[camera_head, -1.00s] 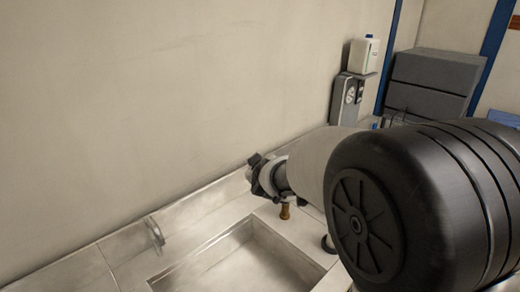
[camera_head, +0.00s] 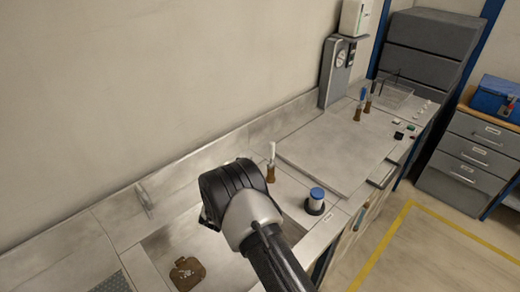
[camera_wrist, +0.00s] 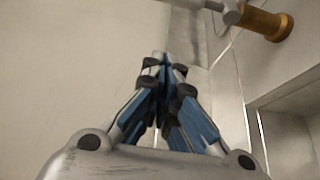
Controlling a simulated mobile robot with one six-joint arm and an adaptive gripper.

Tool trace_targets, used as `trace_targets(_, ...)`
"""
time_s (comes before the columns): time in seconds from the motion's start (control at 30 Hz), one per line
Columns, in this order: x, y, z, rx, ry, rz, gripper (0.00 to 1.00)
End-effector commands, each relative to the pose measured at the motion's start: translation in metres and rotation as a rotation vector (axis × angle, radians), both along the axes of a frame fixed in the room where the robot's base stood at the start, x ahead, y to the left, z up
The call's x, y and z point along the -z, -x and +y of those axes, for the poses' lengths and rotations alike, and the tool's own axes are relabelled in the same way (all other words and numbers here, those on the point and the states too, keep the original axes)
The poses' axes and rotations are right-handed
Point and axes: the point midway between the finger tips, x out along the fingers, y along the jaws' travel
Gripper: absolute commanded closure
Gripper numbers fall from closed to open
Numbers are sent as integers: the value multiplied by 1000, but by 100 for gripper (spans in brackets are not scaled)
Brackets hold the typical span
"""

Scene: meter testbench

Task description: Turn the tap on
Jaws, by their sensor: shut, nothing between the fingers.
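A small grey tap (camera_head: 145,200) stands at the back edge of the sink (camera_head: 165,235), against the wall, in the head view. In the wrist view my gripper (camera_wrist: 163,62) has its blue-sided fingers shut with nothing between them. A brass-coloured fitting (camera_wrist: 266,23) with a pale rod shows at the upper right there, apart from the fingertips. It may be the brown-based fitting with a white top (camera_head: 270,165) behind the sink's right end. In the head view my arm's dark wrist hides the gripper and part of the sink.
A brown piece with pale marks (camera_head: 188,272) lies in the sink. A blue-capped container (camera_head: 316,197) stands right of the sink.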

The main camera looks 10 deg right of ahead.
Motion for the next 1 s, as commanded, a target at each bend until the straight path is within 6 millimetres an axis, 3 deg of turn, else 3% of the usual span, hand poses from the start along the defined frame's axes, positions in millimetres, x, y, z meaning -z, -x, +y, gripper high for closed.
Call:
trace_targets(0.47,1,-6,-4,2,3,-2,100)
trace_targets(1.0,2,-86,-43,3,3,-3,100)
